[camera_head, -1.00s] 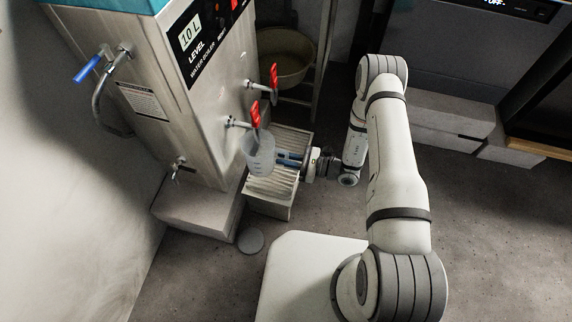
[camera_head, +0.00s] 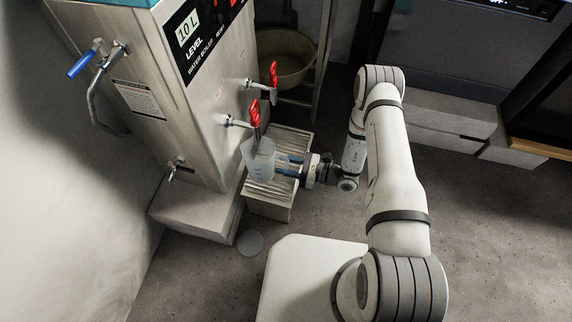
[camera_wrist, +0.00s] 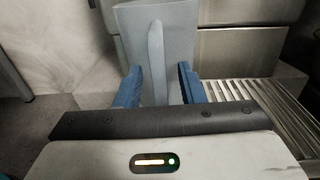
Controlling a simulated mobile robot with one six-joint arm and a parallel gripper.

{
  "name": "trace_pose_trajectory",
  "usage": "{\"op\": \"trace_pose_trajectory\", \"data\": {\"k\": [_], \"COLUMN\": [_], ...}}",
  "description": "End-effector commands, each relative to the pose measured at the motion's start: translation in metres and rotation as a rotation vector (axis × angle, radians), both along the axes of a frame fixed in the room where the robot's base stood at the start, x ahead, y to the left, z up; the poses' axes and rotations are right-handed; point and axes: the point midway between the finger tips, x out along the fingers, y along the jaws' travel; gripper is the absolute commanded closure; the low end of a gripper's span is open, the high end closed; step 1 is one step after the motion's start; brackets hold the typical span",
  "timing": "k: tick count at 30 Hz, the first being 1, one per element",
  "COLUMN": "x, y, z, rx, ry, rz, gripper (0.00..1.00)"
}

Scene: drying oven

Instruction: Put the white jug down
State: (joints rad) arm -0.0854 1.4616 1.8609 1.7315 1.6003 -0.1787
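The white jug (camera_head: 260,160) is pale and translucent. It is by the boiler's red-handled taps, over the slatted drip stand (camera_head: 270,203); the head view does not clearly show its base contact. In the wrist view the jug (camera_wrist: 190,25) fills the upper middle, with its upright handle (camera_wrist: 156,60) facing me. My gripper (camera_head: 284,165) reaches in from the right. Its blue fingers (camera_wrist: 158,80) stand on either side of the handle, with visible gaps between them and it. The gripper looks open around the handle.
The steel water boiler (camera_head: 190,110) stands left on a block. Its red-handled tap (camera_head: 254,115) is just above the jug. A beige basin (camera_head: 285,58) sits on a rack behind. A grey disc (camera_head: 250,243) lies on the floor. Floor to the right is clear.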

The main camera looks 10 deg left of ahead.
Motion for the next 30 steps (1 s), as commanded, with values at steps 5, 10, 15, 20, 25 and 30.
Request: {"op": "trace_pose_trajectory", "data": {"k": [5, 10, 15, 20, 25, 30], "x": [0.0, 0.0, -0.003, -0.006, -0.008, -0.009], "y": [0.0, -0.02, -0.055, -0.087, -0.109, -0.119], "z": [0.004, 0.004, 0.005, 0.005, 0.004, 0.003], "rx": [0.0, 0.0, 0.0, 0.0, 0.001, 0.0], "ry": [0.0, 0.001, 0.001, 0.0, 0.001, 0.001], "rz": [0.0, -0.005, -0.006, -0.005, -0.002, 0.001], "gripper": [0.64, 0.64, 0.64, 0.64, 0.64, 0.64]}}
